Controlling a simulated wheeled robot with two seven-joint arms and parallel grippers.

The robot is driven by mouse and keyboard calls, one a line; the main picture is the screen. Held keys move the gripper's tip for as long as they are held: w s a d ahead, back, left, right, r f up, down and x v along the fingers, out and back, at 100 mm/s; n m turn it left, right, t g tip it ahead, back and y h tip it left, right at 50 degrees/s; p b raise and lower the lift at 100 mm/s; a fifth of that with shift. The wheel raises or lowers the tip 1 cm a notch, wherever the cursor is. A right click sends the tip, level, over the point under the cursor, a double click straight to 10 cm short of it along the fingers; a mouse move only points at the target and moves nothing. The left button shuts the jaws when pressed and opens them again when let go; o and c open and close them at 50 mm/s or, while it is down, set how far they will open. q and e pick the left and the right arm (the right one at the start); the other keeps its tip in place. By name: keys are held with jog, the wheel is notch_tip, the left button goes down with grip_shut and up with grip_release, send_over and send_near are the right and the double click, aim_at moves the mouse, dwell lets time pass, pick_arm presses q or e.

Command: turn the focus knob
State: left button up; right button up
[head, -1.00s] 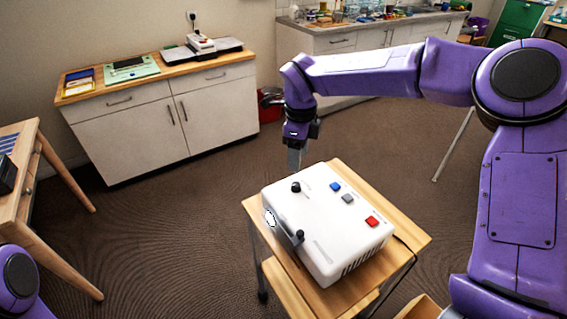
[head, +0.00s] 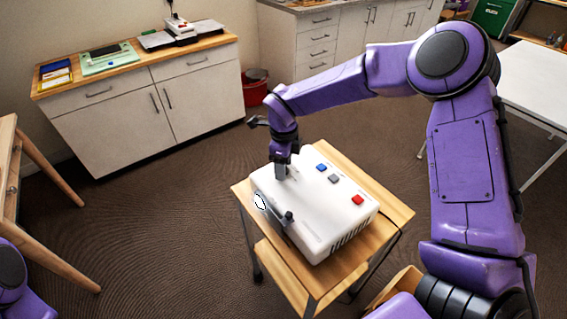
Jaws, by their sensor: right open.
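A white box-shaped device (head: 318,205) sits on a small wooden cart. On its top are blue (head: 321,168), grey (head: 334,178) and red (head: 358,199) buttons. A black knob (head: 288,216) shows on a slot near its front left edge. A second black knob, toward the back left of the top, is now hidden by my right gripper (head: 281,174). That gripper points down, open, with its fingertips at that knob's place; I cannot tell if they touch it. Labels are too small to read, so I cannot tell which is the focus knob. My left gripper is out of view.
The wooden cart (head: 399,217) has a narrow bare rim around the device, and a cable runs off its right side. A cabinet (head: 140,110) with trays stands behind left, a white table (head: 540,85) at right. A wooden table leg (head: 60,258) is at left.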

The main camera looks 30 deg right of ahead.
grip_shut()
jog(key=shift+w+f+m+b, duration=0.15)
jog(key=shift+m+b, duration=0.25)
jog(key=shift+m, duration=1.3)
grip_release()
jog(key=shift+r, duration=0.2)
notch_tip(320, 180, up, 10)
jog(key=b, duration=0.1)
jog(key=shift+r+b, duration=0.25)
jog(key=shift+b, duration=0.05)
